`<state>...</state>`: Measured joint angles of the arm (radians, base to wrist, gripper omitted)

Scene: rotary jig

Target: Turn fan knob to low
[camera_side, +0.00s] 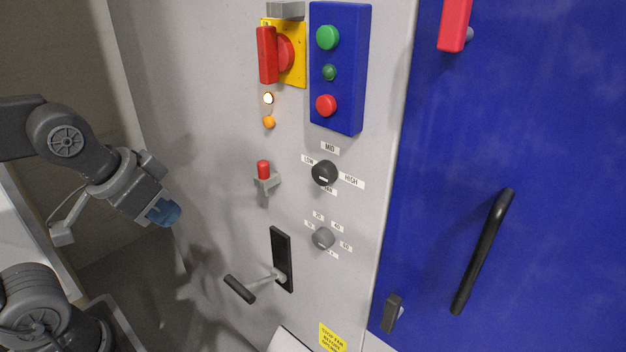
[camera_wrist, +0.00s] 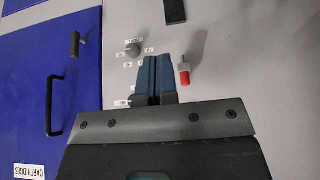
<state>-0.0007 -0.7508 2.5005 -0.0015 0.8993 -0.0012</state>
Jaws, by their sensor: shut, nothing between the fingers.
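The black fan knob (camera_side: 324,172) is on the grey panel in the side view, with LOW at its upper left, MID above and HIGH at its right. A white mark shows on its lower part; I cannot tell for certain which label it points to. My gripper (camera_side: 165,213) is at the left in the side view, shut and empty, apart from the panel and well away from the knob. In the wrist view my gripper's blue fingers (camera_wrist: 154,68) are together.
A grey numbered knob (camera_side: 323,238) sits below the fan knob. A red-tipped toggle (camera_side: 264,175) is to its left, and a lever handle (camera_side: 240,289) sticks out lower down. A blue button box (camera_side: 340,120) is above. A blue door (camera_side: 560,180) with a black handle (camera_side: 482,252) is right.

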